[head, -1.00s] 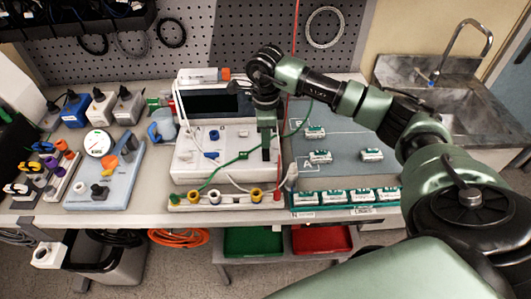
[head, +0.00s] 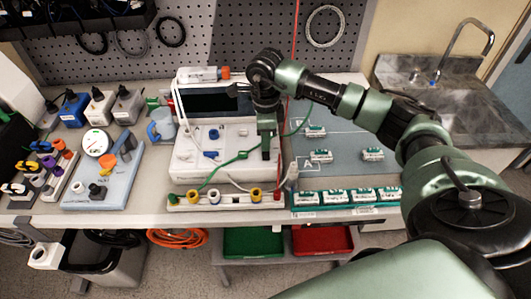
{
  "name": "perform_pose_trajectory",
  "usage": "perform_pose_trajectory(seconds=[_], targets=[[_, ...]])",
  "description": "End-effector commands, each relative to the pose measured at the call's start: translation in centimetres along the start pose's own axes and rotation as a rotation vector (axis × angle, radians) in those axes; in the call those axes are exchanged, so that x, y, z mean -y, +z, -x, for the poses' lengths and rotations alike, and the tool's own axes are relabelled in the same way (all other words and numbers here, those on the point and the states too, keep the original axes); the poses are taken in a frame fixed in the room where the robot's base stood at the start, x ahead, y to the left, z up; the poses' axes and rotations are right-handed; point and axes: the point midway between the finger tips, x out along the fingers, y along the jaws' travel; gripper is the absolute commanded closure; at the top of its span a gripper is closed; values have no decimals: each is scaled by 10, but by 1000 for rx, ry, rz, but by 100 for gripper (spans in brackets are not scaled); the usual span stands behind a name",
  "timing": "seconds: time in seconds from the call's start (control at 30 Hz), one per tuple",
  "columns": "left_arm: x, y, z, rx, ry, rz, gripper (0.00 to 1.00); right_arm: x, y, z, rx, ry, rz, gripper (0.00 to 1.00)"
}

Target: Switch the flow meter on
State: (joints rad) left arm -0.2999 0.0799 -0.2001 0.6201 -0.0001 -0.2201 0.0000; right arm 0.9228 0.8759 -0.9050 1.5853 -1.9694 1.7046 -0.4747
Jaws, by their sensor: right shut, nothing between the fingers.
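A white bench device (head: 215,172) with a dark, blank screen (head: 212,101) stands mid-table; I take it for the flow meter, though no label is readable. Its sloped front carries a blue knob (head: 210,154) and small switches, with green and white leads across it. My right gripper (head: 266,155) points down at the right part of this front, fingers shut and empty. Its fingers hide part of the panel, and I cannot tell whether they touch it. A round dial gauge (head: 96,143) sits on a blue plate (head: 120,185) to the left. My left gripper is out of view.
A strip of coloured sockets (head: 225,200) lies along the front edge. A grey mat (head: 345,172) with small green-and-white modules is at right. A sink (head: 430,90) is at far right.

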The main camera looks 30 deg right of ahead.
Motion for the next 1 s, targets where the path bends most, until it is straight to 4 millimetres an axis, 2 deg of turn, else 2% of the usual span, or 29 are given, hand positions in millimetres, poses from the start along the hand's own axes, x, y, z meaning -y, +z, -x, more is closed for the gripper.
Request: perform_pose_trajectory(seconds=[0.47,1.0], targets=[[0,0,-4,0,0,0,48,0,0,-5,0,0,0,100],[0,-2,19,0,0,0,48,0,0,35,0,-1,0,100]])
